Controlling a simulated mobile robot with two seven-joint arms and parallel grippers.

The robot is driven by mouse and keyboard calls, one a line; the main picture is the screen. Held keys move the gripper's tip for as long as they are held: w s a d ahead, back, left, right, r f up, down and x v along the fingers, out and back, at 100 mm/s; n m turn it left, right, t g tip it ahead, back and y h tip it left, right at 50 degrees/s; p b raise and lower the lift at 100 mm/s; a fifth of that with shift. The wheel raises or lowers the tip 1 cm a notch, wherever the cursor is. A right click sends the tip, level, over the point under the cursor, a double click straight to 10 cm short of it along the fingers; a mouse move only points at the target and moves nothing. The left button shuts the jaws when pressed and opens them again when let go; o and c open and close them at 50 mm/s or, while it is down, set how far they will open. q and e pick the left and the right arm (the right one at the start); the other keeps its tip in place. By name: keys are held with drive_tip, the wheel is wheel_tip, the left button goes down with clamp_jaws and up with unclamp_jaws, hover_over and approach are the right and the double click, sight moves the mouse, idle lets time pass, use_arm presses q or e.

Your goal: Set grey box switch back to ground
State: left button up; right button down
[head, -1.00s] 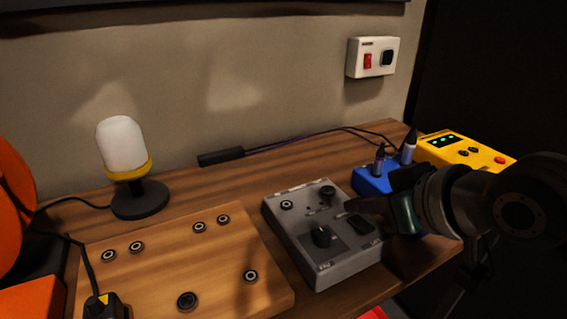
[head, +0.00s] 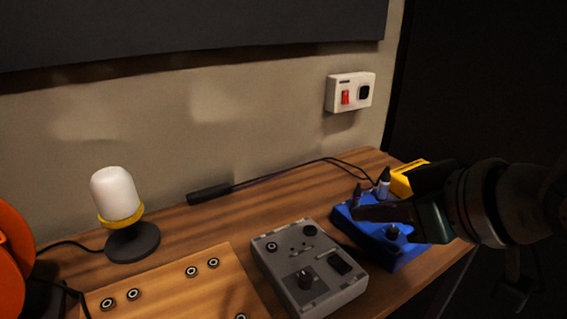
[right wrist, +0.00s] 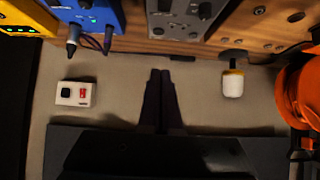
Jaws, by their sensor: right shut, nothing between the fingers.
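The grey box (head: 345,281) sits on the desk right of the wooden board. Its top carries a large black knob (head: 305,279), a dark rectangular part, round sockets and a small toggle switch (head: 306,247). The switch is too small for me to tell its position. The grey box also shows upside down in the right wrist view (right wrist: 180,32). My right gripper (head: 360,212) is shut and empty, in front of the blue box in the head view and apart from the grey box. In the right wrist view its fingers (right wrist: 160,74) lie together. My left gripper is not in view.
A blue box (head: 405,262) with plugs and a yellow box (head: 408,178) stand to the right. A wooden board (head: 170,290) with sockets and a white-topped lamp (head: 116,198) are at left. A wall switch plate (head: 351,92) hangs behind. A cable runs along the desk's back.

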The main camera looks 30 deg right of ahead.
drive_tip(key=shift+s+r, duration=0.65)
drive_tip(key=shift+r, duration=0.2)
drive_tip(key=s+a+f+n+g+p, duration=0.15)
drive_tip(key=s+a+g, duration=0.25)
drive_tip(key=s, duration=0.4)
drive_tip(key=s+a+g+p, duration=0.3)
drive_tip(key=s, duration=0.5)
wheel_tip(320, 180, up, 37)
drive_tip(key=p, duration=3.7)
drive_tip(key=shift+d+r+h, duration=0.2)
drive_tip(key=shift+h, duration=0.2)
drive_tip(key=shift+w, duration=0.1)
